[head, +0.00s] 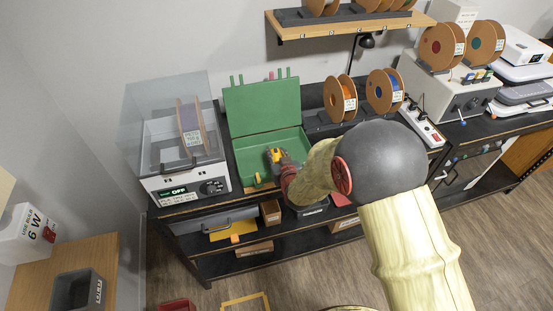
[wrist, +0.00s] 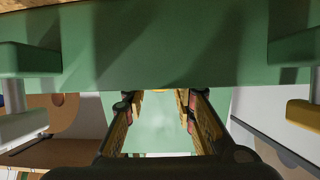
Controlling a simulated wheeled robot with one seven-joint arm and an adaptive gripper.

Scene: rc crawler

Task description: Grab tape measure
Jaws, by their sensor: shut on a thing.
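My gripper (head: 277,156) reaches over the front edge of the open green case (head: 262,145) on the workbench. A small yellow thing, seemingly the tape measure (head: 274,154), shows at the fingertips above the case floor.
The raised case lid (head: 262,107) stands behind my gripper. A clear-lidded machine (head: 182,160) stands close at left. Filament spools (head: 340,98) and a grey box unit (head: 447,92) stand to the right. A shelf (head: 350,25) hangs above.

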